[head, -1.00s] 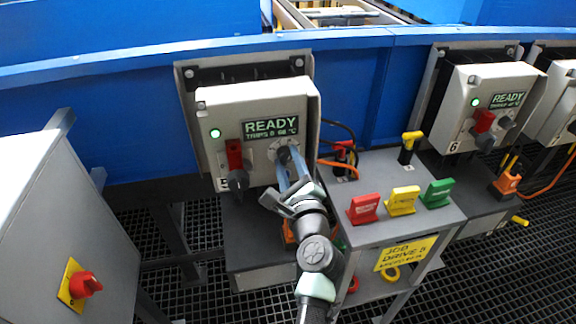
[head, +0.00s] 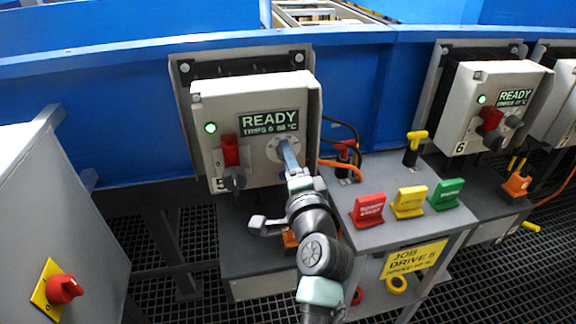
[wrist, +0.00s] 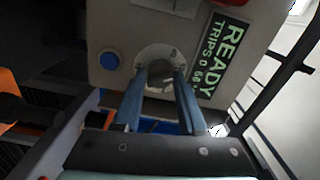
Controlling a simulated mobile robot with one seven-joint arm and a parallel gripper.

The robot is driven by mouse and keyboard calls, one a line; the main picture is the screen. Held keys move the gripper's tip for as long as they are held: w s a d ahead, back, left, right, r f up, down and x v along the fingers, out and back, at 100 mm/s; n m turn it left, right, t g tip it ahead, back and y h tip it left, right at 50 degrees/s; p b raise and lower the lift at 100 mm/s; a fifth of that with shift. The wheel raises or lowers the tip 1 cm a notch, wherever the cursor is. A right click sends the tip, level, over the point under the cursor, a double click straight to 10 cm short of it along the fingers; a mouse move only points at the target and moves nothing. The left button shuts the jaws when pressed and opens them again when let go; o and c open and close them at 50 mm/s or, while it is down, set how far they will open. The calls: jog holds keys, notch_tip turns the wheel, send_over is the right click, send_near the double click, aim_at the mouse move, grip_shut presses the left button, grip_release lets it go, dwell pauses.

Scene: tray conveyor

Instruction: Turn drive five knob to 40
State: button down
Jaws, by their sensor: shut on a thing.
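The drive five box (head: 252,105) is pale grey, and its screen (head: 269,121) reads READY with a trips and temperature line. The round knob dial (head: 274,150) sits on its front below the screen. My gripper (head: 287,150) reaches up to this dial, and its fingers hide most of the knob. In the wrist view, the two blue fingers of my gripper (wrist: 160,85) stand either side of the dark knob (wrist: 160,69) at the centre of the pale dial (wrist: 150,55), shut on it. The dial numbers and the pointer cannot be read.
A grey stand (head: 400,225) with red, yellow and green tags is at right. Drive six (head: 490,100) is farther right. A grey cabinet (head: 70,215) stands left.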

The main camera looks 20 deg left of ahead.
jog(key=shift+f+n+b, duration=0.1)
jog(key=shift+n+b, duration=1.95)
jog(key=shift+n, duration=1.55)
jog(key=c, duration=0.5)
grip_release()
jog(key=p+v, duration=0.1)
jog(key=v, duration=1.2)
jog(key=shift+p, duration=0.35)
jog(key=shift+r, duration=0.2)
